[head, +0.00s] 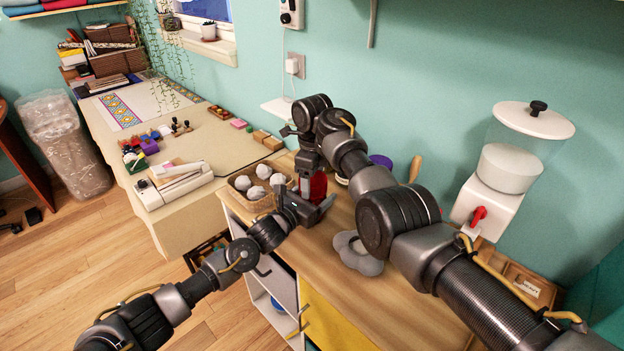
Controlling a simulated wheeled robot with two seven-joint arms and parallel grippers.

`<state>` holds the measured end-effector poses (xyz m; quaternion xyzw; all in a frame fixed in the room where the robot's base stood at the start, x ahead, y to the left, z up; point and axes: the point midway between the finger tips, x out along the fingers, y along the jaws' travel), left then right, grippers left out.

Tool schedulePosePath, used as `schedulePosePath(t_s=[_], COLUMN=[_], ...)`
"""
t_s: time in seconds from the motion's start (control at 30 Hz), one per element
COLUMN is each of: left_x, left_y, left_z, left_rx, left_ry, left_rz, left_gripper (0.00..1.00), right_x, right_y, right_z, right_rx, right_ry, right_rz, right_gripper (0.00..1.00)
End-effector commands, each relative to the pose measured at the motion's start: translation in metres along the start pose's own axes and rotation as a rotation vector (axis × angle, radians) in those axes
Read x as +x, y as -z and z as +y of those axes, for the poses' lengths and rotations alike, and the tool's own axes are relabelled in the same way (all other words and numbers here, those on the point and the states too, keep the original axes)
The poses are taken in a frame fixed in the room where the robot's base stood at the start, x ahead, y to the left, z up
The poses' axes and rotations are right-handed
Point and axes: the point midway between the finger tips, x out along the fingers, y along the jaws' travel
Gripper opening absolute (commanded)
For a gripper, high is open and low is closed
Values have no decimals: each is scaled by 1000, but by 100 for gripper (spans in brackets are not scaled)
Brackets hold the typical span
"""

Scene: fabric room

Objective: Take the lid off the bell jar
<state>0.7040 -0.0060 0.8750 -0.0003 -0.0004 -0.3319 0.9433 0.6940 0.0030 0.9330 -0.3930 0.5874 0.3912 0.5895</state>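A clear-walled jar (509,160) stands at the right, on a white body with a red tap. Its wide white lid (535,120) with a black knob is seated on top. I see no other lidded jar, and cannot tell for sure that this is the bell jar. My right arm reaches across the wooden counter, and its gripper (316,208) is low over the counter near a basket, well left of the jar. My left arm ends at the same spot, where the grippers overlap. A red thing (318,186) shows there, partly hidden. Finger openings are unclear.
The wooden counter (408,318) holds a basket (262,203) of pale balls and a grey rounded thing (357,253) close to my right arm. A purple-topped item (381,161) is behind my arm. A cream table (205,140) with craft items is at the left.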

Motion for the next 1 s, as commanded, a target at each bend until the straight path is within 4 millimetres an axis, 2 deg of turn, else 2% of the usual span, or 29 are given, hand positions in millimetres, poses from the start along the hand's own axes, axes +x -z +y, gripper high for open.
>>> schedulePosePath(t_s=[0.03,0.13,0.27,0.37,0.67,1.0], left_x=[0,0,0,0,1,0], left_y=[-1,-1,-1,-1,0,0], left_z=[1,1,2,2,3,5], left_rx=[0,0,0,0,-1,-1], left_ry=[-3,-3,-4,-5,-7,-11], left_rz=[-1,0,0,1,2,3], left_gripper=[10,10,10,10,10,10], right_x=[0,0,0,0,0,-1], right_y=[-1,-1,-1,-1,1,4], right_z=[2,2,3,4,4,2], right_rx=[-3,-4,-59,-226,-1040,-2051], right_ry=[-2,-3,-4,-5,-8,-12], right_rz=[1,2,2,1,0,0], right_gripper=[52,41,40,40,40,40])
